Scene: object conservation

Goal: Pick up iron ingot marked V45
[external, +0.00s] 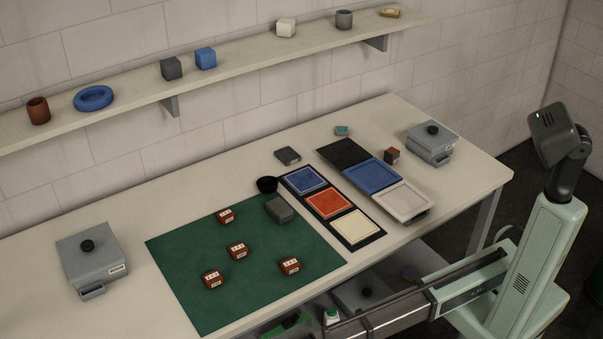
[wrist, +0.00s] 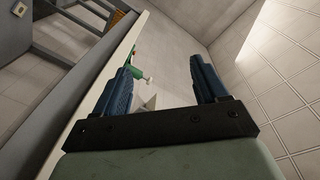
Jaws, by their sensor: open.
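Several small red-brown blocks with pale marked tops lie on the green mat (external: 185,290): one at the back (external: 226,216), one in the middle (external: 237,252), one at the front left (external: 212,280) and one at the right (external: 290,266). A grey block (external: 279,210) lies at the mat's back right, and a dark grey block (external: 287,155) lies behind the mat. I cannot read V45 on any block. My gripper (wrist: 160,64) has two blue fingers, spread apart with nothing held between them. It is away from the blocks, which the wrist view does not show.
A dark bowl (external: 267,185) stands by the mat. A tray with blue, orange and cream squares (external: 377,240) and a second row of panels (external: 345,152) lie to the right. Lidded grey boxes stand at left (external: 92,265) and right (external: 432,146). A wall shelf (external: 235,75) runs behind.

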